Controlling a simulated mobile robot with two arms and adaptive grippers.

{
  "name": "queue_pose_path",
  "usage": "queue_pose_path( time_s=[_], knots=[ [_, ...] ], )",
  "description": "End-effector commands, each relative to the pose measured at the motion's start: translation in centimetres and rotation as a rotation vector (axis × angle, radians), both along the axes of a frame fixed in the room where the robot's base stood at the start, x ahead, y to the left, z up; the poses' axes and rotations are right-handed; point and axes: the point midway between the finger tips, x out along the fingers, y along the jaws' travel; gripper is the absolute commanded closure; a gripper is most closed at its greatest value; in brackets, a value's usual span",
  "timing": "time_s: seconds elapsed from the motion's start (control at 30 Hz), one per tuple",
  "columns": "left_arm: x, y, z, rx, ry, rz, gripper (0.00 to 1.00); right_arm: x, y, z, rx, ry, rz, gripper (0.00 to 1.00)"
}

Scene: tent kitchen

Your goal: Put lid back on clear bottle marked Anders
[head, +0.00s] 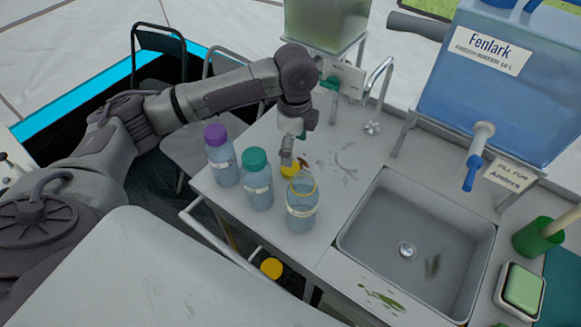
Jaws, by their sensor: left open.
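An open clear bottle (302,213) stands upright on the counter, with a yellow ring at its mouth and a white label too small to read. A yellow lid (290,171) lies on the counter just behind it, partly hidden by my gripper. My left gripper (287,159) is open, pointing down right at the lid; I cannot tell whether it touches it. Two other clear bottles stand to the left, one with a green lid (255,160) and one with a purple lid (215,134). My right gripper is out of view.
A grey sink (464,240) lies to the right of the open bottle. A blue water tank (480,105) with a spigot and a sign (510,174) stands behind it. Another yellow cap (271,267) shows below the counter's front edge. A tap (378,92) stands at the back.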

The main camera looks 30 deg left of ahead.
Motion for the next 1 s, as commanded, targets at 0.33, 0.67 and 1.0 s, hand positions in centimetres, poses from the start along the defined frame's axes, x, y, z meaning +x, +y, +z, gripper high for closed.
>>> queue_pose_path(
  time_s=[0.33, 0.67, 1.0],
  knots=[
    [0.0, 0.0, -3.0, 0.000, -0.001, 0.000, 0.20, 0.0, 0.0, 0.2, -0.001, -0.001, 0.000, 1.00],
    [0.0, 0.2, -3.8, 0.000, 0.003, 0.001, 0.20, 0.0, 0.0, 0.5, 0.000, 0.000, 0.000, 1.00],
    [0.3, 0.8, -8.0, 0.001, -0.001, -0.001, 0.20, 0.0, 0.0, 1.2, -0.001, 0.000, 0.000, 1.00]
  ],
)
